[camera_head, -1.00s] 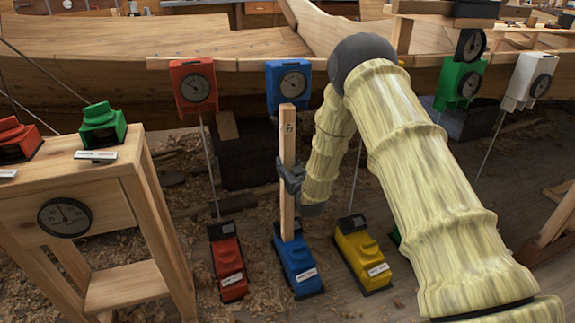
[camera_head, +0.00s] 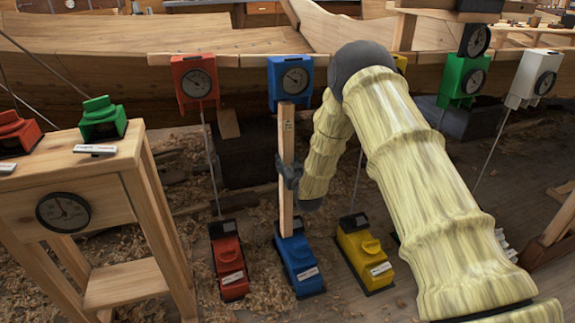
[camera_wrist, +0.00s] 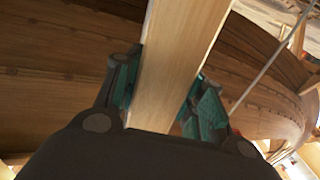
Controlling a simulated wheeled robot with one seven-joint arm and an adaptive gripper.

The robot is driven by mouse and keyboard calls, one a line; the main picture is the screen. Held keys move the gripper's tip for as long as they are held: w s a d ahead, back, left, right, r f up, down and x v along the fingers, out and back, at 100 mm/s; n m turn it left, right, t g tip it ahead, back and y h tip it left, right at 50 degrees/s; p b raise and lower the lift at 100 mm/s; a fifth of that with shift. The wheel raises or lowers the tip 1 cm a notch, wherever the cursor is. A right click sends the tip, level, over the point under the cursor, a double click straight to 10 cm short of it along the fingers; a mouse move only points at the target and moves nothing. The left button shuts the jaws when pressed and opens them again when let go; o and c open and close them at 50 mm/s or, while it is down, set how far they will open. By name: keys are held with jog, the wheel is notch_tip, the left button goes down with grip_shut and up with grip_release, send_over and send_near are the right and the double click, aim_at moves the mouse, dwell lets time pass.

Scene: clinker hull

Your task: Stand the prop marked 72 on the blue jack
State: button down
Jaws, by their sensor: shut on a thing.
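The prop (camera_head: 287,150) is a pale, square wooden post standing about upright, with a small dark mark near its top that is too small to read now. My gripper (camera_head: 289,177) is shut on its middle; the wrist view shows the fingers (camera_wrist: 170,85) on both sides of the prop (camera_wrist: 180,50). The blue jack (camera_head: 299,266) stands on the floor directly below. The prop's lower end meets the jack's top in the picture, but I cannot tell touching from a small gap. The prop's top overlaps the lower edge of the blue dial box (camera_head: 289,80).
A red jack (camera_head: 228,265) stands left of the blue one and a yellow jack (camera_head: 364,256) stands right. A wooden stand (camera_head: 125,285) with small red and green jacks is at left. The planked hull (camera_head: 120,75) spans the back. Shavings cover the floor.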

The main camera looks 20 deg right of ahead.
jog(key=shift+w+a+b, duration=0.1)
jog(key=shift+w+b, duration=0.55)
jog(key=shift+w, duration=1.7)
jog(key=shift+f, duration=0.35)
jog(key=shift+w, duration=0.2)
dwell(0.3)
jog(key=c, duration=0.8)
grip_release()
jog(key=shift+s+f, duration=0.1)
jog(key=shift+f, duration=0.05)
